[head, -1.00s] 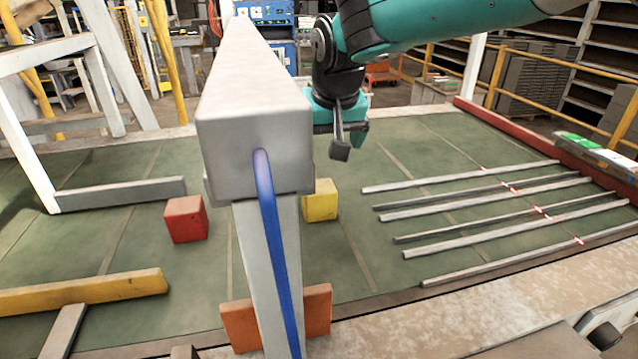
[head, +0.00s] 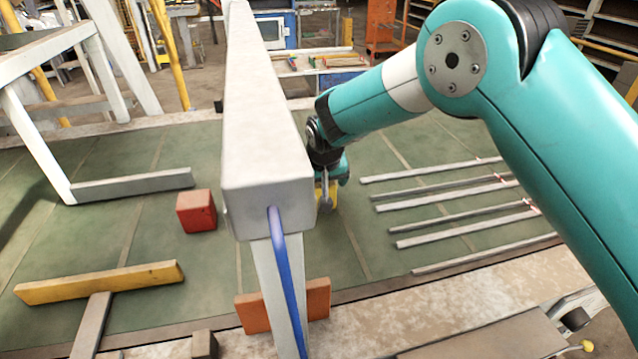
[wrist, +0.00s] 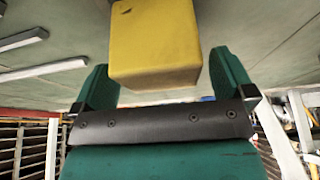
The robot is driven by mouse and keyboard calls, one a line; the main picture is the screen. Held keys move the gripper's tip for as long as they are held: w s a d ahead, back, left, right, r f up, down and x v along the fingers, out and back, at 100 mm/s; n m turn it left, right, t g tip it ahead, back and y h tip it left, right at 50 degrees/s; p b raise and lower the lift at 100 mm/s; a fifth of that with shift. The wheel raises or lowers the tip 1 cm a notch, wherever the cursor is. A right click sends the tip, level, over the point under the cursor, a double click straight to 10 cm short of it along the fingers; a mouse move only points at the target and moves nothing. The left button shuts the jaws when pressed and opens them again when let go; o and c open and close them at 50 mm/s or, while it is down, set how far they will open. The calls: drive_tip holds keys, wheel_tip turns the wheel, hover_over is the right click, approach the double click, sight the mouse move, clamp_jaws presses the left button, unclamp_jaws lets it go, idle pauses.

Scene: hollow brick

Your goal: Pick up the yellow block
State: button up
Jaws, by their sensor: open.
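The yellow block (head: 334,196) stands on the green surface just right of the grey beam in the head view, mostly hidden behind my gripper (head: 326,190). In the wrist view the yellow block (wrist: 155,45) is large and sits in the gap between the two green fingers of my gripper (wrist: 162,78). The fingers are apart, with a gap visible on each side of the block's near end. The block's far end runs out of the top of the picture.
A large grey beam (head: 266,150) on a post stands close left of my gripper. A red block (head: 196,211) lies left of it and an orange block (head: 318,298) at the post's foot. Several grey bars (head: 440,205) lie to the right.

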drive_tip(key=shift+x, duration=1.05)
drive_tip(key=c, duration=1)
drive_tip(key=shift+r, duration=0.1)
